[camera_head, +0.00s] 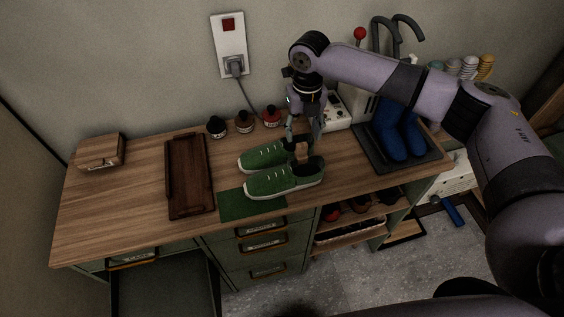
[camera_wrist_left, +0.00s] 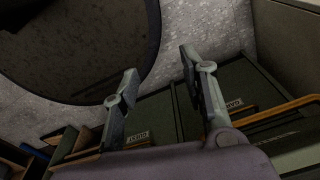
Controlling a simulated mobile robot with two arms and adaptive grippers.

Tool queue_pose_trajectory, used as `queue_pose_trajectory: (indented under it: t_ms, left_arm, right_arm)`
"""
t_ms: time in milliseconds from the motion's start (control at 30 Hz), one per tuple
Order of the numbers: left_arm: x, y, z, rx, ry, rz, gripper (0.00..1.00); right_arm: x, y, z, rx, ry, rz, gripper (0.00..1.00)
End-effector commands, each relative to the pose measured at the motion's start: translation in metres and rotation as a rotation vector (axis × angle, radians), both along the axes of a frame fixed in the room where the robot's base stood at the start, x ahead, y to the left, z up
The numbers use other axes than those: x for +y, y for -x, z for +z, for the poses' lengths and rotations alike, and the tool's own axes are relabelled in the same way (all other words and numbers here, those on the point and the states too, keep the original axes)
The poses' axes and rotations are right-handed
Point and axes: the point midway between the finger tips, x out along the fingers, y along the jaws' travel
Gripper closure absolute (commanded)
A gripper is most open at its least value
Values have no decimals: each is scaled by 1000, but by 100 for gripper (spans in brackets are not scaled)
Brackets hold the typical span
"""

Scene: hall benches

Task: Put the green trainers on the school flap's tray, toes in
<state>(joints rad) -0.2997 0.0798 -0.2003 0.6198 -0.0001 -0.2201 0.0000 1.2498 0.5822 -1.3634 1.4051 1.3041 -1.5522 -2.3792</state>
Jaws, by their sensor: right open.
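Two green trainers with white soles sit side by side on the wooden bench top in the head view, a rear one (camera_head: 262,156) and a front one (camera_head: 285,181). Their toes point left; the front one is partly on a green mat (camera_head: 240,207). My right gripper (camera_head: 301,137) is open, pointing down at the heel end of the rear trainer; I cannot tell whether it touches. My left gripper (camera_wrist_left: 158,62) is open and empty in the left wrist view, above the floor and labelled drawer fronts. I cannot make out which flap or tray is the school one.
A dark wooden tray (camera_head: 188,180) lies left of the trainers, with a wooden box (camera_head: 99,151) farther left. Small bottles (camera_head: 243,122) stand behind. Blue boots (camera_head: 398,132) stand on a dark tray (camera_head: 428,158) at the right. Labelled drawers (camera_head: 262,243) and shoe shelves (camera_head: 350,228) are below.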

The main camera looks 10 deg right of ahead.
Motion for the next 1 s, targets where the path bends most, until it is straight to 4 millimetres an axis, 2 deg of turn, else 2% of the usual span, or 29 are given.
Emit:
queue_pose_trajectory:
  t_ms: [167, 267, 433, 700, 1000]
  left_arm:
    - [0, 0, 12, 0, 0, 0, 60]
    - [0, 0, 23, 0, 0, 0, 60]
    - [0, 0, 27, 0, 0, 0, 60]
    - [0, 0, 26, 0, 0, 0, 60]
    - [0, 0, 26, 0, 0, 0, 60]
  right_arm:
    - [1, 3, -12, 3, 2, 0, 50]
    - [2, 7, -27, 4, 3, 0, 50]
    - [2, 7, -50, 3, 2, -1, 50]
    - [2, 6, -55, 0, 1, 0, 50]
    - [2, 6, -54, 0, 1, 0, 69]
